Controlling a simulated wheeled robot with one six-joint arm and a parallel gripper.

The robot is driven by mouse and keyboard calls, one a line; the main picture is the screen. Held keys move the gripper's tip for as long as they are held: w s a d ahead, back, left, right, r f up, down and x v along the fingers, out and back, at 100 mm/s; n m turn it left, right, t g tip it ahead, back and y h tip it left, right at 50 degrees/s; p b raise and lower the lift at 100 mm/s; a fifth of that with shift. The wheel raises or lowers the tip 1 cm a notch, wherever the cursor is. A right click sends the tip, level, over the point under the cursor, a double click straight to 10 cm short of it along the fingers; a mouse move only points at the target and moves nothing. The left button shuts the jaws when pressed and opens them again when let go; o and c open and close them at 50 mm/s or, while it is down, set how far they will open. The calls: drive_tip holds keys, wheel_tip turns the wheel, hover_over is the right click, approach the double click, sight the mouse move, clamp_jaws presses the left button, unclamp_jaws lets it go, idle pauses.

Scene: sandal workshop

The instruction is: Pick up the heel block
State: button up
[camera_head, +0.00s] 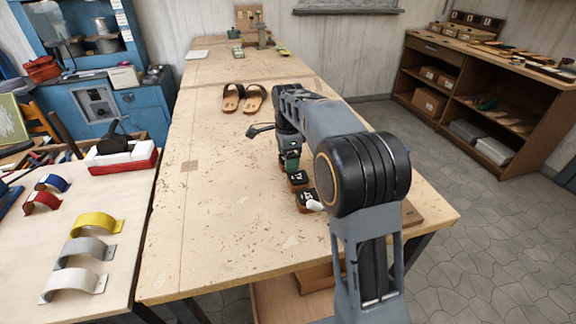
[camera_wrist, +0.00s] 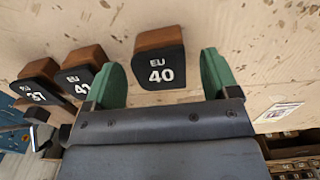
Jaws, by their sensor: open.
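A heel block marked EU 40 (camera_wrist: 160,62), brown with a black labelled face, sits in the wrist view between the two green fingers of my gripper (camera_wrist: 161,66). The fingers are open, one on each side of it, with visible gaps. Two more heel blocks stand to its left, one marked 41 (camera_wrist: 82,72) and one marked 37 (camera_wrist: 38,82). In the head view my gripper (camera_head: 290,162) is low over the long workbench (camera_head: 215,200). Two dark-topped blocks show beside it, a farther one (camera_head: 298,178) and a nearer one (camera_head: 306,198). The EU 40 block is not clearly visible there.
Brown sandals (camera_head: 243,97) lie farther up the bench. A side table on the left carries curved coloured pieces (camera_head: 97,222) and a red-and-white box (camera_head: 123,158). A wooden shelf unit (camera_head: 470,95) stands at the right. The bench's left part is clear except for scraps.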

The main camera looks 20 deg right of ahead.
drive_tip(key=shift+f, duration=1.05)
drive_tip(key=shift+c, duration=0.4)
drive_tip(key=c, duration=1)
drive_tip(key=shift+r, duration=0.15)
